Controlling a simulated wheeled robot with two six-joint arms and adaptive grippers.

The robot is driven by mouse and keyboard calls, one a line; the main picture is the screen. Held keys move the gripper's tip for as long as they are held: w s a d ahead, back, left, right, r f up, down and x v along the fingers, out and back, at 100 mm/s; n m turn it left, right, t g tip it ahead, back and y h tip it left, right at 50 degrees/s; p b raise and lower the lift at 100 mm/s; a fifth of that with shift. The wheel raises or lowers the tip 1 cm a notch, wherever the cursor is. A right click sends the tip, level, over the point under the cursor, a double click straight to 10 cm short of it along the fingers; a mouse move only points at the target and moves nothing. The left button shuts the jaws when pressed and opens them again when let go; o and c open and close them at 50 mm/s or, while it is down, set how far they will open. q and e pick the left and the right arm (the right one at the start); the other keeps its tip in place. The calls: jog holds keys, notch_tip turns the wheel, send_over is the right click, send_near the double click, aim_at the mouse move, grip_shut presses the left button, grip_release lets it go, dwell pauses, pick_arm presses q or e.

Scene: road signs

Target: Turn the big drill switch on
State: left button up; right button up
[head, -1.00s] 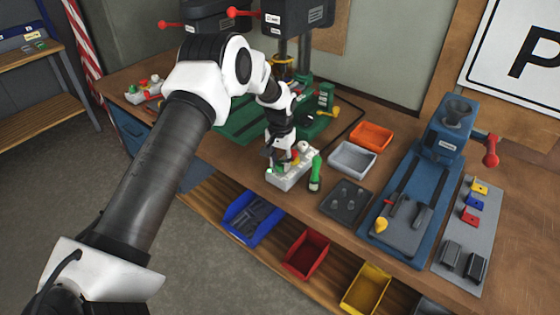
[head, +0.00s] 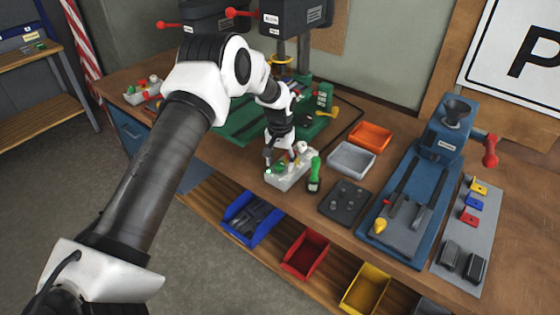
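A pale switch box (head: 290,180) with small coloured controls stands on the workbench in front of the big drill press (head: 290,17). A white and red knob shows at its far right end, and a small pale green spot at its near left end. My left gripper (head: 281,158) points down over the box, its dark fingers spread apart. The gripper and its fingers hide part of the controls, and I cannot tell whether a finger touches one or which way the switch is set. My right gripper is not in view.
A green-handled tool (head: 315,175) stands close to the right of the box. A grey tray (head: 351,160), an orange tray (head: 371,136) and a blue machine (head: 442,145) are farther right. Another switch box (head: 143,94) is at the back left. Blue, red and yellow bins sit below the bench edge.

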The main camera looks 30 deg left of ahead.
aim_at(280, 163)
pick_arm(q)
notch_tip(280, 163, up, 12)
dwell(0.4)
dwell(0.3)
